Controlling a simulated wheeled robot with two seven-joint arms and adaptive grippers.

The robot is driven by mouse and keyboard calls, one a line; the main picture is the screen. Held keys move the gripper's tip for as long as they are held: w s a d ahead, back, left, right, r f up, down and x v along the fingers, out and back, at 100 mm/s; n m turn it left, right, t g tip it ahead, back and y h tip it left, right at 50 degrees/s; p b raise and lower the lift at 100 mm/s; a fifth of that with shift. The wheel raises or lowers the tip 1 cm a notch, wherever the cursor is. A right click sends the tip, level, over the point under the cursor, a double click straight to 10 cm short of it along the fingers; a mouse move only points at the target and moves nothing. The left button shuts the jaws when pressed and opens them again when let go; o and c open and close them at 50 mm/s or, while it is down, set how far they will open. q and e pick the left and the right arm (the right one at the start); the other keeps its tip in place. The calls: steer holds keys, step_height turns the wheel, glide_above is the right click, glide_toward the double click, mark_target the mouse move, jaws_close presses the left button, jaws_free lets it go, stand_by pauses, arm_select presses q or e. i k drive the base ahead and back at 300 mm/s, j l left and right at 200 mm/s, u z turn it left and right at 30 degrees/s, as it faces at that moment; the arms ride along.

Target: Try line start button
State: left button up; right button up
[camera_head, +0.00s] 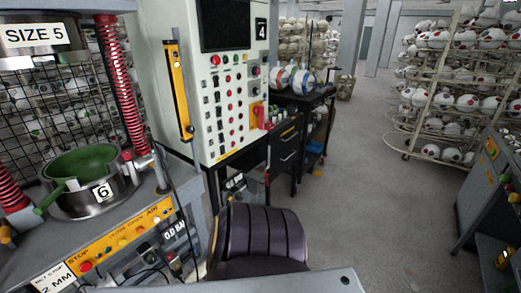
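No button can be read as "line start". A pale control cabinet (207,75) marked 4 stands upright at centre-left, with several rows of small red, green and dark buttons (228,93) and a dark screen (225,25). A yellow upright bar (177,90) stands at its left edge. At lower left, an orange button strip (120,237) on the press front reads STOP and AIR, with a red button (86,266) near STOP and small green and yellow ones along it. Neither of my grippers is in view.
A dark padded chair (258,240) stands before the cabinet. The press at left holds a green bowl (82,162) in a metal ring. A dark bench (290,130) adjoins the cabinet. Ball racks (440,95) and a grey machine (480,195) stand at right. The middle floor (365,180) is clear.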

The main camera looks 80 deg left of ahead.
mark_target(122, 242)
steer(key=u, duration=4.05)
